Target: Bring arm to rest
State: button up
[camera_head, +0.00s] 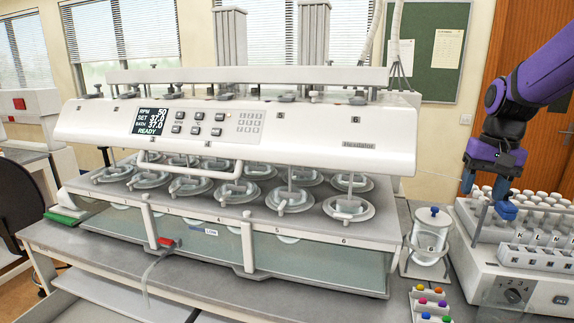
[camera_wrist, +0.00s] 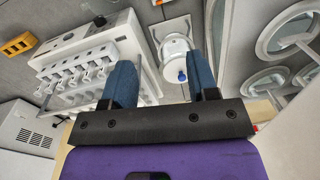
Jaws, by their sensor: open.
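My gripper (camera_head: 488,196) hangs from the purple arm at the right of the head view, above the left part of the vial rack unit. Its two blue fingers are apart with nothing between them. In the wrist view the open gripper (camera_wrist: 163,80) points toward the bench, with the rack unit left of the fingers and a lidded jar beyond and between them. The arm is bent and raised over the bench.
A large dissolution tester (camera_head: 240,130) fills the middle. The lidded glass jar (camera_head: 430,236) stands between it and the vial rack unit (camera_head: 510,290). A small tray with coloured caps (camera_head: 430,302) lies in front. A yellow block (camera_wrist: 18,44) shows at upper left in the wrist view.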

jog(key=s+a+r+n+t, duration=0.2)
jog(key=s+a, duration=0.3)
jog(key=s, duration=0.6)
jog(key=s+a+r+n+t, duration=0.2)
jog(key=s+a+t, duration=0.1)
jog(key=s, duration=0.8)
jog(key=shift+a+r+h, duration=0.25)
jog(key=shift+a+h, duration=0.15)
jog(key=shift+a, duration=0.5)
jog(key=shift+c, duration=0.5)
